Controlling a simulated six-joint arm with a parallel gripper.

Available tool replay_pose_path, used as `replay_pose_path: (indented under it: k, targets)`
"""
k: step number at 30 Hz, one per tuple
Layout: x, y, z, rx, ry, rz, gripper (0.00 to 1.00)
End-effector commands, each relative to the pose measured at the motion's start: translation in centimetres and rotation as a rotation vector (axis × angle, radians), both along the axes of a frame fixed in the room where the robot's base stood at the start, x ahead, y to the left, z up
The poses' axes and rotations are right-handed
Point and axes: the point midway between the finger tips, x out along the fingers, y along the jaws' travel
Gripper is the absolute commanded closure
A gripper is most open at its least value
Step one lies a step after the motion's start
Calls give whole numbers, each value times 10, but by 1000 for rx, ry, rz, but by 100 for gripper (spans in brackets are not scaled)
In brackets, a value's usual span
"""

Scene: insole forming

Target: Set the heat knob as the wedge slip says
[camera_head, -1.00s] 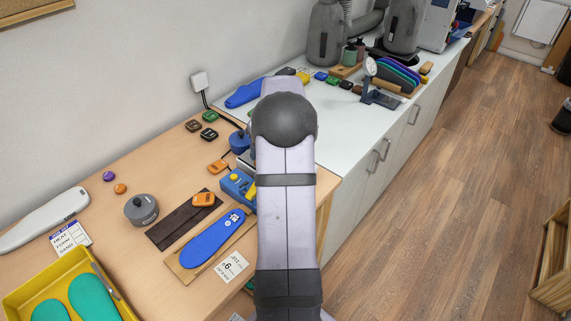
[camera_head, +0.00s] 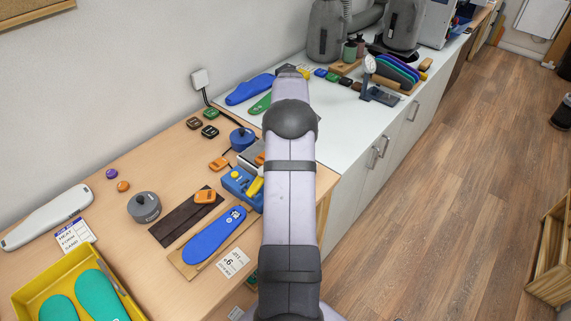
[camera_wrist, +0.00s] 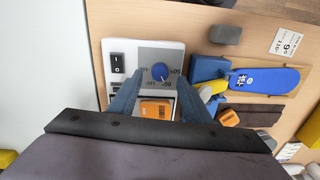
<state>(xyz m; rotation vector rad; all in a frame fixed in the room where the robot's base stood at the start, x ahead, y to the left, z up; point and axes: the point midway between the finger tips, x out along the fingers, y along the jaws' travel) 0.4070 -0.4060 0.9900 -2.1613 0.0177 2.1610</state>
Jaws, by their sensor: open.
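The blue heat knob (camera_wrist: 160,72) sits on a grey dial plate on a white box (camera_wrist: 117,45) in the wrist view. Dial numbers beside it are partly hidden. My gripper (camera_wrist: 159,78) is open. Its two blue fingertips flank the knob in the picture; I cannot tell their height or whether they touch it. My arm hides the knob there.
A black rocker switch (camera_wrist: 117,63) is left of the knob. A grey block (camera_wrist: 227,34) and a blue clamp (camera_wrist: 207,68) with a yellow handle stand close on the right. The blue insole (camera_head: 215,235) lies beyond. A white counter (camera_head: 331,130) adjoins the wooden table.

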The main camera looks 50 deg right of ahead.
Motion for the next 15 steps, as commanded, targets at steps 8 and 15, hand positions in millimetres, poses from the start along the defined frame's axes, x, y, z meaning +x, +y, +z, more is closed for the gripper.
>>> replay_pose_path:
  k: [8, 15]
  targets:
    - [0, 2, -32, 1, 0, 0, 56]
    - [1, 3, -43, 0, -1, 0, 56]
